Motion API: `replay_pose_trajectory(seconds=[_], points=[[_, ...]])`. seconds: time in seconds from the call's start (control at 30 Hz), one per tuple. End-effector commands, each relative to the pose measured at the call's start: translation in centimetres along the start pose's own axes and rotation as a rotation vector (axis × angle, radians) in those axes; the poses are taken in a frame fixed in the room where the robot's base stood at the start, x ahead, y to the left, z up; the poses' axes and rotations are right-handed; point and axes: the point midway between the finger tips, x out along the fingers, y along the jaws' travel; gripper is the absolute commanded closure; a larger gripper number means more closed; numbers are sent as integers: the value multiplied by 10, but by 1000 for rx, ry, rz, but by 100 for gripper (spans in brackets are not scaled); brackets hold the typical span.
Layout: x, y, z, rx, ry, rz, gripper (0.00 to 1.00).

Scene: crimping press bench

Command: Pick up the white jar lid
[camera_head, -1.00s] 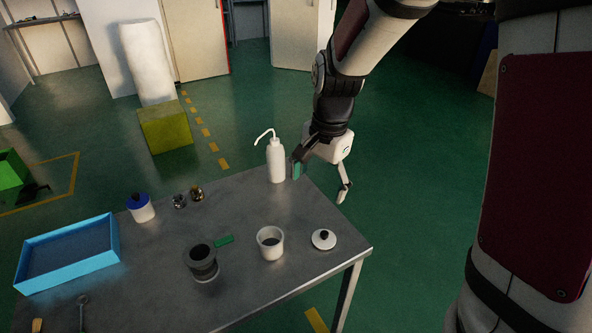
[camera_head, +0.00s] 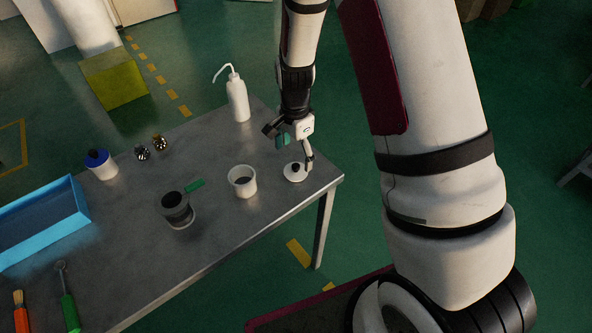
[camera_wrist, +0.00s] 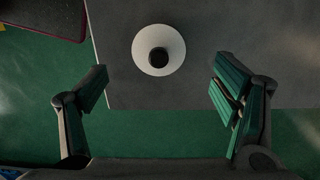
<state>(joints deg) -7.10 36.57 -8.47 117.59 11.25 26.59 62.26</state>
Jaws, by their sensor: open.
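The white jar lid (camera_head: 293,173) with a dark knob lies on the grey table near its right corner. In the wrist view the lid (camera_wrist: 158,50) shows as a round white disc with its black knob at the middle. My gripper (camera_head: 295,149) is open and empty, just above and behind the lid in the head view. In the wrist view the two green-padded fingers of my gripper (camera_wrist: 162,98) stand wide apart, and the lid lies beyond the fingertips, between their lines, closer to the left one. One finger partly overlaps the lid's edge in the head view.
On the metal table (camera_head: 215,230), a white cup (camera_head: 242,182) stands left of the lid, with a dark jar (camera_head: 176,209) farther left. A wash bottle (camera_head: 238,98) stands behind. A blue tray (camera_head: 40,222) is at the left. The table edge is close to the lid.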

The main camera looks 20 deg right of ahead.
Motion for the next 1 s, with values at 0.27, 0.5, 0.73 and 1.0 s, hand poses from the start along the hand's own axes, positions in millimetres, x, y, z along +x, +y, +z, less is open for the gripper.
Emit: replay_pose_trajectory(seconds=[0.27,0.5,0.73,1.0], points=[[27,3,-1,0,-2,4,18],[53,2,-1,-1,-1,1,18],[55,2,-2,-1,0,-1,18],[55,2,-1,-1,0,0,71]])
